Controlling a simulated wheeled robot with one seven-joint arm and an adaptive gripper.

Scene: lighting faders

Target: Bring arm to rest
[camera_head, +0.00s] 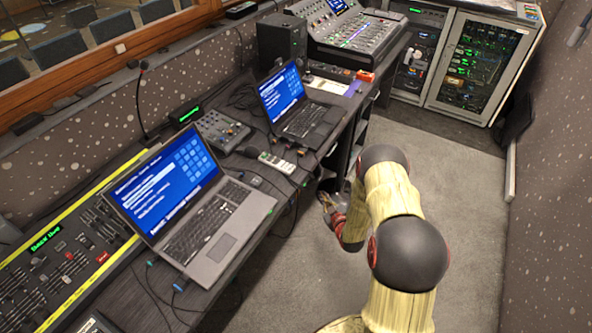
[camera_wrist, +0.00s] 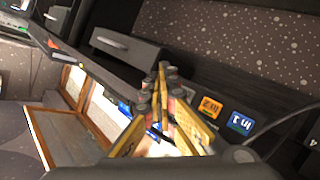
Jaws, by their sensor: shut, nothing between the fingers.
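My gripper (camera_wrist: 163,75) is shut and empty in the wrist view, its fingertips together near the middle of the picture. In the head view my gripper (camera_head: 331,203) is small and partly hidden. It is in front of the desk's right side, over the grey floor, and holds nothing that I can see. My arm reaches up from the lower right, bent at the elbow. The lighting console (camera_head: 66,262) with faders and a green display is at the left of the desk, apart from my gripper.
A large laptop (camera_head: 216,246) and a smaller laptop (camera_head: 301,124) stand open on the desk. A mixing console (camera_head: 355,38) is at the back, and a glass-fronted rack (camera_head: 478,65) at the back right. The carpet (camera_head: 475,190) right of my arm is clear. A speckled wall bounds the right.

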